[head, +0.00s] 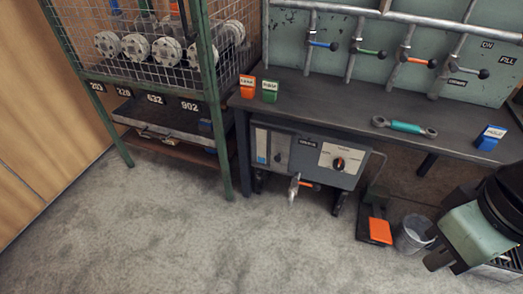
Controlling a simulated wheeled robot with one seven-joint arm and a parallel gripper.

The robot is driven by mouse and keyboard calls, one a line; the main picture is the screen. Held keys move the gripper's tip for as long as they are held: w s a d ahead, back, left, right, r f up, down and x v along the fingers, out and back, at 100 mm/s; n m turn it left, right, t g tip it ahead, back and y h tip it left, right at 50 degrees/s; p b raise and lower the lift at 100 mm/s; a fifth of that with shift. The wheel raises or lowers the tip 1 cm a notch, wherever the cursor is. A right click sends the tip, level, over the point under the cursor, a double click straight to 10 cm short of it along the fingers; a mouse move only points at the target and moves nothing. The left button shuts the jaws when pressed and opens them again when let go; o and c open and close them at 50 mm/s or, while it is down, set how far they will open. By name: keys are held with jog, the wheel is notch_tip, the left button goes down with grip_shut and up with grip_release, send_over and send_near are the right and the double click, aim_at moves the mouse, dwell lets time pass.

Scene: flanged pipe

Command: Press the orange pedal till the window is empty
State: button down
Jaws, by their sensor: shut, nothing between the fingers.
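The orange pedal (380,230) lies on a dark base on the floor, below the bench and right of the grey control unit (308,156). A small pale window with a blue strip (261,147) is on the left of the unit's front. It is too small to tell how full it is. My gripper (437,260) is at the lower right, at the end of my pale green and black arm, right of the pedal and apart from it. It is shut and empty, its fingers hard to make out.
A wire cage rack (160,60) stands left. A wrench (404,127) lies on the bench. The carpet in front is clear.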

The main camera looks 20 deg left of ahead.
notch_tip(320, 180, down, 10)
jog(key=b, duration=0.9)
jog(key=shift+r, duration=0.25)
jog(key=shift+r, duration=0.15)
notch_tip(320, 180, up, 13)
jog(key=p, duration=1.3)
notch_tip(320, 180, up, 18)
jog(key=p, duration=1.8)
